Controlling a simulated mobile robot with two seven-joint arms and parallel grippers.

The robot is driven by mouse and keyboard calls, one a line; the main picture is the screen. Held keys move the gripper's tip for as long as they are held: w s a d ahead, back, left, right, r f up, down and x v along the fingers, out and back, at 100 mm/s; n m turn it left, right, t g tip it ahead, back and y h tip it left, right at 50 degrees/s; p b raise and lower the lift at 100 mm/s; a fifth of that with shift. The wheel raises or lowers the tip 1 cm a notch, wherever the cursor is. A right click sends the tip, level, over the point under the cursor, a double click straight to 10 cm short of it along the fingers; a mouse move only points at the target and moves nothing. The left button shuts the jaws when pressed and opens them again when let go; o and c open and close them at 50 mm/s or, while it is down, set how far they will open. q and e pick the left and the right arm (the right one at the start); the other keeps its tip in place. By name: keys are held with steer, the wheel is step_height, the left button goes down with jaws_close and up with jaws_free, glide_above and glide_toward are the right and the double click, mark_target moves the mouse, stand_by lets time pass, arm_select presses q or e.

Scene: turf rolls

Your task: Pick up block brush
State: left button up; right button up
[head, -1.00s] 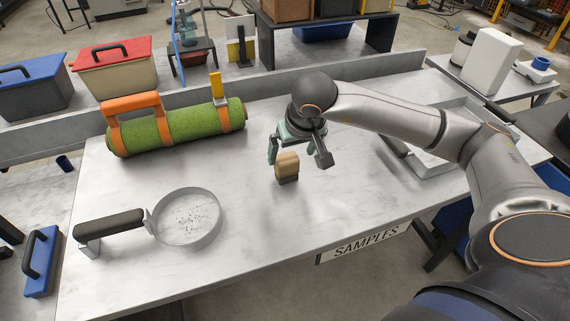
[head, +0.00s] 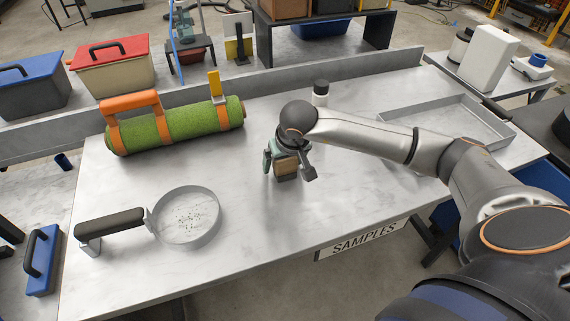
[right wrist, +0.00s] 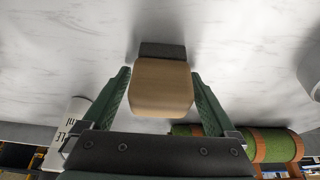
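The block brush (head: 286,168) has a tan wooden body and a dark lower part. It stands upright on the white table (head: 260,245), in front of the turf roll. My right gripper (head: 289,173) is over the brush with one finger on each side. In the right wrist view, the brush (right wrist: 161,87) is between the two green fingers of the open gripper (right wrist: 162,100). Narrow gaps show between the fingers and the wood. The brush's dark lower part (right wrist: 162,50) touches the table. My left gripper is not in view.
A green turf roll (head: 180,126) with orange holders lies at the back left. A round sieve (head: 187,217) with a dark handle is at the front left. A shallow metal tray (head: 440,125) is at the right. A white bottle with a black cap (head: 320,93) stands behind my right arm.

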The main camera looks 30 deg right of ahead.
steer(key=c, duration=1.2)
steer(key=shift+r, duration=0.15)
steer(key=shift+c, duration=0.2)
steer(key=shift+r, duration=0.25)
step_height(320, 180, up, 2)
steer(key=shift+w+r+b, duration=0.1)
steer(key=shift+r+b, duration=0.15)
steer(key=shift+b, duration=0.2)
steer(key=s+a+r, duration=0.1)
steer(key=r, duration=0.1)
steer(key=s+a+r, duration=0.1)
steer(key=r, duration=0.1)
steer(key=s+a+r, duration=0.1)
steer(key=s+r, duration=0.1)
steer(key=shift+a, duration=0.2)
steer(key=s+a+r, duration=0.1)
steer(key=s+a, duration=0.1)
steer(key=s+a+r, duration=0.1)
steer(key=s, duration=0.1)
steer(key=s+a+r+b, duration=0.1)
steer(key=s+a, duration=0.1)
steer(key=shift+s+a+r, duration=0.35)
steer(key=shift+s+r, duration=0.05)
